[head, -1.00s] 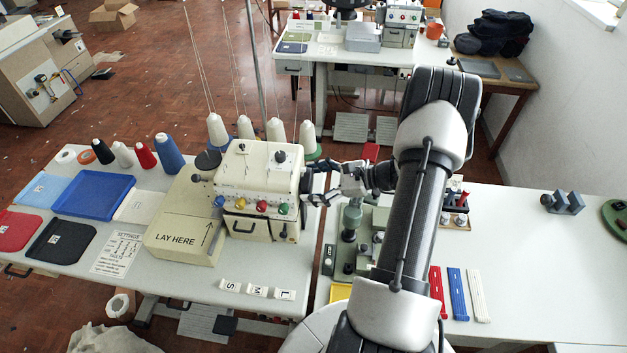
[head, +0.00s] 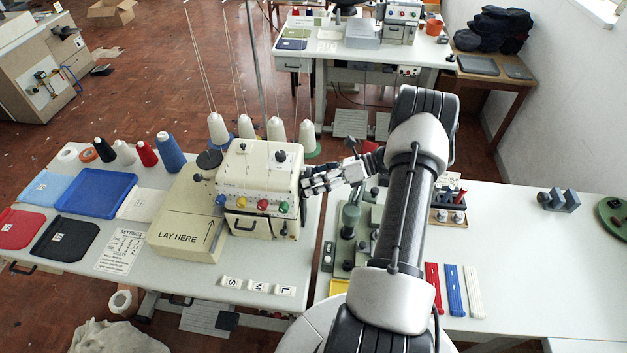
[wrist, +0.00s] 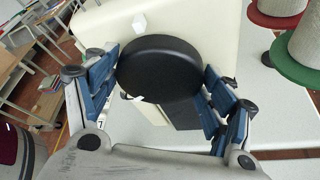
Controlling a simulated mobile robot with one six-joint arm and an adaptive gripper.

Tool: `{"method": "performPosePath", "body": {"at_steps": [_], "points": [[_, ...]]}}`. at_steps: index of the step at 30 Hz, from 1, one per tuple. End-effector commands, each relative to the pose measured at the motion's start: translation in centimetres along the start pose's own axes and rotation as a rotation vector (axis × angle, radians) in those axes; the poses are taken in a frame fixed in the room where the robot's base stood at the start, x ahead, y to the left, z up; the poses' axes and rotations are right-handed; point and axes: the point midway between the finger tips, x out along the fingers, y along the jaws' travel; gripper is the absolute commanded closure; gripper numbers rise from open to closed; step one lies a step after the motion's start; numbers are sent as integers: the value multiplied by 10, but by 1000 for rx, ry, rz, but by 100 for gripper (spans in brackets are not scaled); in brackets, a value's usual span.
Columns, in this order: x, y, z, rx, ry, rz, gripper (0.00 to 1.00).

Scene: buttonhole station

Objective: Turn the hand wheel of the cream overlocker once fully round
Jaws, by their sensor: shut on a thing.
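The cream overlocker (head: 258,180) stands on the left table, with coloured dials on its front and several thread cones behind it. Its black hand wheel (wrist: 158,68) shows large in the wrist view, on the machine's cream side (wrist: 205,25). In the head view my gripper (head: 308,182) is at the right side of the overlocker and covers the wheel. In the wrist view my gripper (wrist: 160,85) has one blue-padded finger on each side of the wheel, shut on its rim. A white mark (wrist: 139,22) shows on the machine's side above the wheel.
A green machine (head: 350,225) stands close below my arm on the right table. The "LAY HERE" block (head: 180,238) and blue tray (head: 95,192) lie left of the overlocker. Red, blue and white strips (head: 454,291) lie right of my arm. The right table's far side is mostly clear.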

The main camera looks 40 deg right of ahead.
Motion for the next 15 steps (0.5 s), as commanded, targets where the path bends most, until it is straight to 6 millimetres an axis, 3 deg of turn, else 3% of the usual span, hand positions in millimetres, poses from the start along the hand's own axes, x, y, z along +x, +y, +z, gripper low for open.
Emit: {"method": "performPosePath", "body": {"at_steps": [15], "points": [[0,0,0,36,-1,15,48]]}}
